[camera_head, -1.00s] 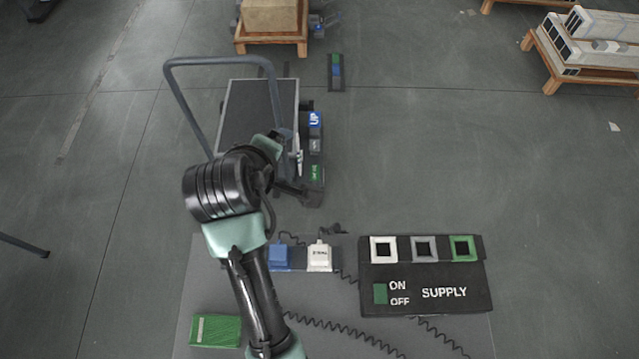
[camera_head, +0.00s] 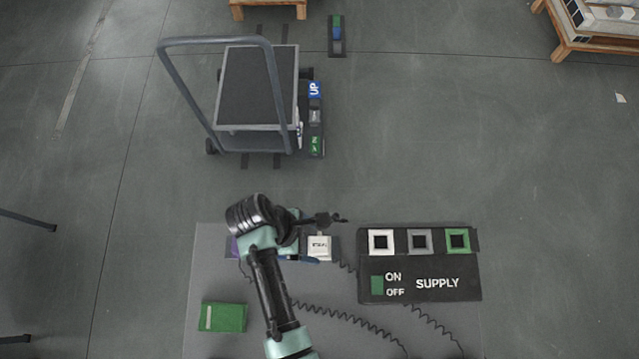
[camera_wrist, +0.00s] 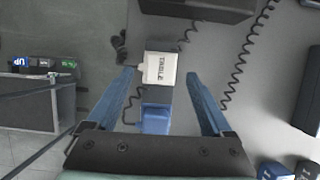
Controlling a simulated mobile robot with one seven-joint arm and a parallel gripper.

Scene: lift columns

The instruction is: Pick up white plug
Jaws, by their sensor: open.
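The white plug (camera_head: 320,248) stands on the grey mat, left of the supply box, with dark lettering on its top. In the wrist view the white plug (camera_wrist: 164,68) shows between the tips of my blue fingers, with no visible grip on it. My gripper (camera_head: 306,237) is open, just left of the plug in the head view. It also shows in the wrist view (camera_wrist: 160,74). A blue plug (camera_wrist: 155,118) lies lower between the fingers; my arm mostly hides it in the head view. The height of the fingers over the plug is hard to tell.
The black supply box (camera_head: 425,283) with white, grey and green square sockets stands to the right. Coiled black cables (camera_head: 345,311) cross the mat. A green box (camera_head: 223,317) is at front left; a cart (camera_head: 258,90) stands behind.

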